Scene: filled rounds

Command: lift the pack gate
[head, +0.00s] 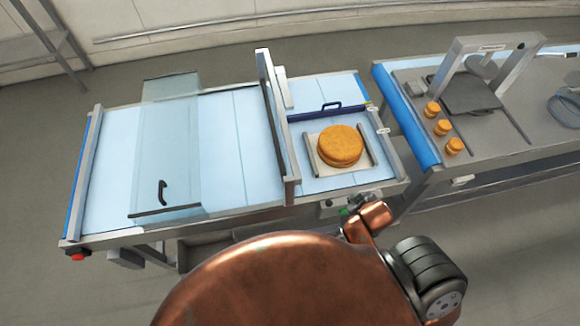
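A low blue bar with a dark blue handle (331,106) spans the right part of the pale blue conveyor table; it looks like the pack gate, though no readable label confirms this. The bar looks down, close to the belt. A large orange-brown round (341,143) sits in front of it on a light tray (325,172) between two dark side rails. A clear panel (170,110) with a black handle (163,190) stands over the left part of the table. Neither of my grippers shows in the head view.
A grey upright frame (268,110) crosses the table left of the round. A second table at right bears several small orange rounds (442,127), a dark plate (470,93) under a grey arch and a coiled cable. A red button (77,256) sits at the near left corner.

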